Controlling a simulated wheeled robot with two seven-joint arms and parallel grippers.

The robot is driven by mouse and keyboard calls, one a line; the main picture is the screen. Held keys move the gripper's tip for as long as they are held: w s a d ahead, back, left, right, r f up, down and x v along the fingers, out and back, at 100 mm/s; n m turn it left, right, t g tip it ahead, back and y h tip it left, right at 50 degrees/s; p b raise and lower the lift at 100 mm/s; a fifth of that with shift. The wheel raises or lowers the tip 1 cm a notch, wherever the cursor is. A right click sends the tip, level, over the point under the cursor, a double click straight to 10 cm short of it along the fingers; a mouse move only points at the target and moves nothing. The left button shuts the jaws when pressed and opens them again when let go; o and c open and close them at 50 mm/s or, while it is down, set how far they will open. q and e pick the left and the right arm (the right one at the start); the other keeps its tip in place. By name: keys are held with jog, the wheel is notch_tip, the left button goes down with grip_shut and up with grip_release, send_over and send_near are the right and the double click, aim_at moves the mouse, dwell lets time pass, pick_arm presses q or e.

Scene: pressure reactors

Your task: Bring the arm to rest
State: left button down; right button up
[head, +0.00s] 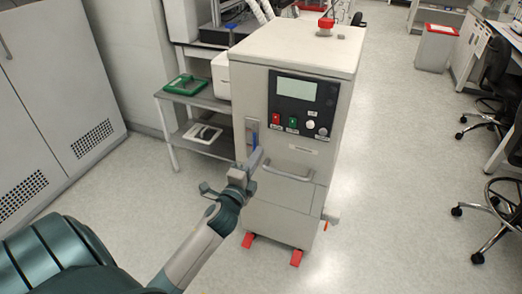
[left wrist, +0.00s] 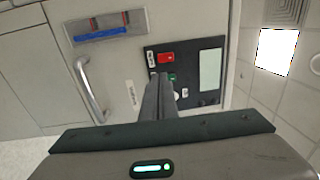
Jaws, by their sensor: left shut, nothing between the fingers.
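The fingers also show in the left wrist view (left wrist: 158,97), closed together and overlapping the edge of the dark control panel (left wrist: 211,50). Whether they touch the cabinet I cannot tell. The panel in the head view (head: 297,101) has a grey screen, a red and a green switch and a white knob. A blue strip (left wrist: 103,34) and a bar handle (left wrist: 88,92) are on the cabinet front. My right gripper is not in view.
A grey shelf cart (head: 197,98) with a green tray (head: 184,86) stands left of the cabinet. Tall grey lockers (head: 60,85) stand at the left. Red feet (head: 296,257) stick out under the cabinet. Chairs (head: 492,210) stand at the right; open floor (head: 400,170) lies between.

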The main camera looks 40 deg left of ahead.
pick_arm(q)
jog(key=shift+s, duration=0.3)
dwell(0.4)
